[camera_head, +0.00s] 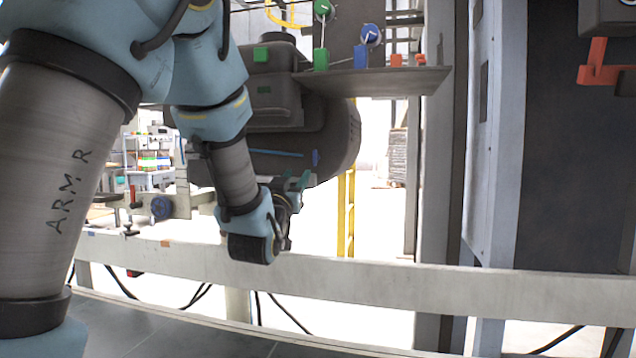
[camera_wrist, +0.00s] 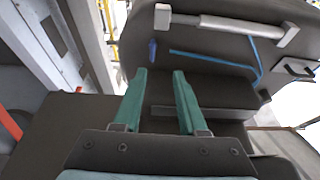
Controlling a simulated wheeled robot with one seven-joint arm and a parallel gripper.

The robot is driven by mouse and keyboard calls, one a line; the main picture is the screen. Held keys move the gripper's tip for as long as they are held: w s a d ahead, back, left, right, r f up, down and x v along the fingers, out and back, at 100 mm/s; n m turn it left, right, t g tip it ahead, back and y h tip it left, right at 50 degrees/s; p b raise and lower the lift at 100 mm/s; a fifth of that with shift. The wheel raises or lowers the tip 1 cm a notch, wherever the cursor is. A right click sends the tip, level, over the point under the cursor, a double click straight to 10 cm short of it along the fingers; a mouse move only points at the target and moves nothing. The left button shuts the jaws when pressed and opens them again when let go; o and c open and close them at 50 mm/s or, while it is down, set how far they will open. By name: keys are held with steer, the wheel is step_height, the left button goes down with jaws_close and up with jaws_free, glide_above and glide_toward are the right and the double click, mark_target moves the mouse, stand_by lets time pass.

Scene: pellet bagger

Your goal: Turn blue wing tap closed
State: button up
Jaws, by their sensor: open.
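A small blue tab, which looks like the blue wing tap (camera_head: 316,158), sits at the right end of a thin blue line on the dark rounded machine body (camera_head: 340,125). In the wrist view the blue tab (camera_wrist: 152,50) is upright, just beyond and between my fingertips. My gripper (camera_head: 296,179) is below and slightly left of the tab in the head view. Its two teal fingers are apart and empty in the wrist view (camera_wrist: 160,73). No contact with the tab shows. How the tab is joined to its pipe is too small to tell.
A pale rail (camera_head: 400,287) crosses below my gripper. A dark shelf (camera_head: 405,80) above carries green, blue and orange parts, with a round blue knob (camera_head: 370,35) over it. A blue wheel (camera_head: 160,207) is at left. A grey post (camera_head: 440,180) stands at right.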

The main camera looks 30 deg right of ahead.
mark_target(314, 155)
steer(key=shift+h, duration=0.3)
steer(key=x, duration=0.7)
steer(key=s+p+x, duration=0.1)
steer(key=x, duration=0.3)
steer(key=shift+w+d+r, duration=0.1)
steer(key=shift+d+r, duration=0.05)
steer(key=shift+d, duration=0.3)
steer(key=shift+c, duration=0.3)
jaws_close()
